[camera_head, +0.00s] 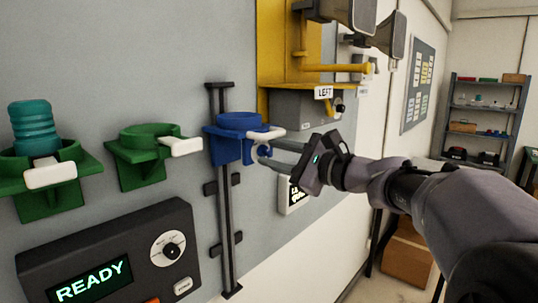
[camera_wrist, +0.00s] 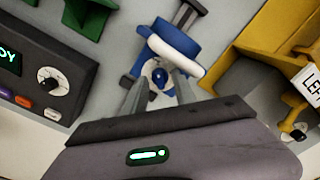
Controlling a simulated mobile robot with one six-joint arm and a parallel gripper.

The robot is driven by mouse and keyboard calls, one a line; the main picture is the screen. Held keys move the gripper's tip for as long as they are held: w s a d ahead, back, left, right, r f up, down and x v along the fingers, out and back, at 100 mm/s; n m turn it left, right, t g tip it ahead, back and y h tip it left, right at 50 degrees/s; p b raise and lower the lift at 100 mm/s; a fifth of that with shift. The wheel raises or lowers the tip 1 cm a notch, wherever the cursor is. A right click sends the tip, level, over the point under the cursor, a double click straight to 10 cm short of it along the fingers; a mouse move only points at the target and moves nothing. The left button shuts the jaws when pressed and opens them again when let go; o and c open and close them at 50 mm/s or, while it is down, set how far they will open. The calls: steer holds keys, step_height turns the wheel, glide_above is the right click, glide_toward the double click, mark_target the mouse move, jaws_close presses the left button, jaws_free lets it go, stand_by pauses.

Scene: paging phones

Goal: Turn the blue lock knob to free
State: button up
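The blue lock knob (camera_wrist: 159,75) sits on the front of a blue carriage (camera_head: 228,146), on a pale round face. The carriage has a blue ring cup on top and a white lever (camera_head: 265,135), and it rides on a dark vertical rail (camera_head: 225,215). My gripper (camera_wrist: 160,82) reaches in with its two grey fingers on either side of the knob. They are spread, with small gaps visible in the wrist view, so I see no firm contact. In the head view my gripper (camera_head: 266,156) hides part of the knob area. The knob's setting marks are not readable.
A green ring holder (camera_head: 140,158) and another with a teal ribbed cup (camera_head: 34,127) are at left. A dark READY panel (camera_head: 110,262) is below. A yellow bracket with a grey LEFT box (camera_head: 300,105) is close right of the carriage. A small sign sits behind my gripper.

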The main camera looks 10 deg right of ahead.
steer(key=v, duration=1.7)
steer(key=shift+s, duration=0.15)
steer(key=s+a+f+n+g+h+b, duration=0.1)
steer(key=s+a+f+n+g+b, duration=0.2)
steer(key=a+f, duration=0.6)
steer(key=s+a+f+n+g+h+b, duration=0.15)
steer(key=s+a+f+n+g, duration=0.35)
steer(key=f, duration=0.5)
steer(key=s+f+n+h+b, duration=0.3)
steer(key=s+f+n+h, duration=0.3)
steer(key=s+f, duration=0.4)
step_height(320, 180, down, 4)
steer(key=shift+s+a+f+n+g, duration=0.1)
steer(key=shift+s+a+n+g, duration=0.1)
steer(key=shift+a+n+g, duration=0.3)
